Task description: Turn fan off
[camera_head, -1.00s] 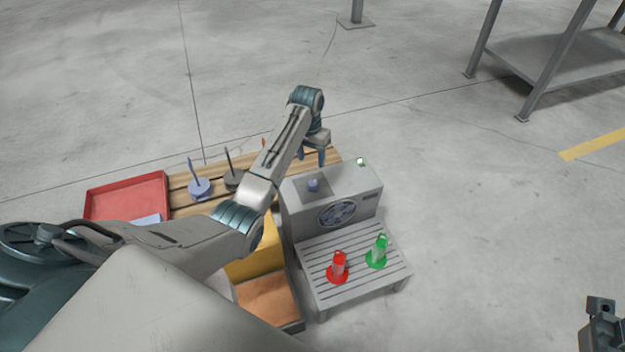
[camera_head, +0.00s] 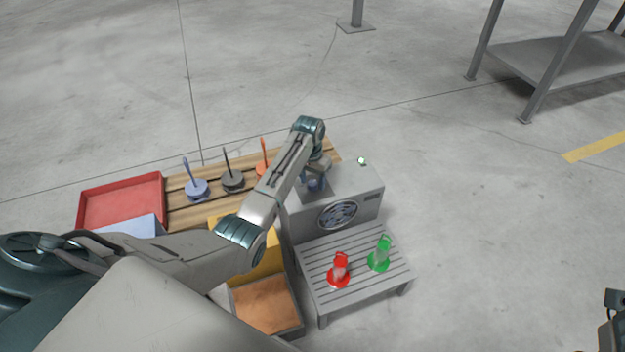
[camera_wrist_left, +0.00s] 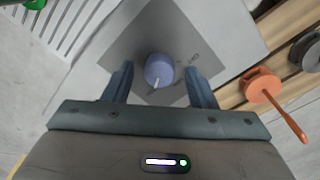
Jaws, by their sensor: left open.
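The fan box (camera_head: 361,212) is a grey housing with a round fan grille (camera_head: 338,214) on its front and a small green light (camera_head: 362,161) on top. A blue round knob (camera_wrist_left: 158,70) with a pale pointer mark sits on a dark panel (camera_wrist_left: 128,52) on the box's top. My left gripper (camera_head: 317,186) is over the panel. In the left wrist view its two fingers (camera_wrist_left: 160,84) are apart, one on each side of the knob, with gaps between. In the head view the gripper largely hides the knob. Part of my right arm shows at the lower right edge; its fingers cannot be made out.
Behind left, a wooden pallet (camera_head: 211,205) bears blue, dark and orange pegged discs. A red tray (camera_head: 122,200) and a yellow bin (camera_head: 262,262) are near my left arm.

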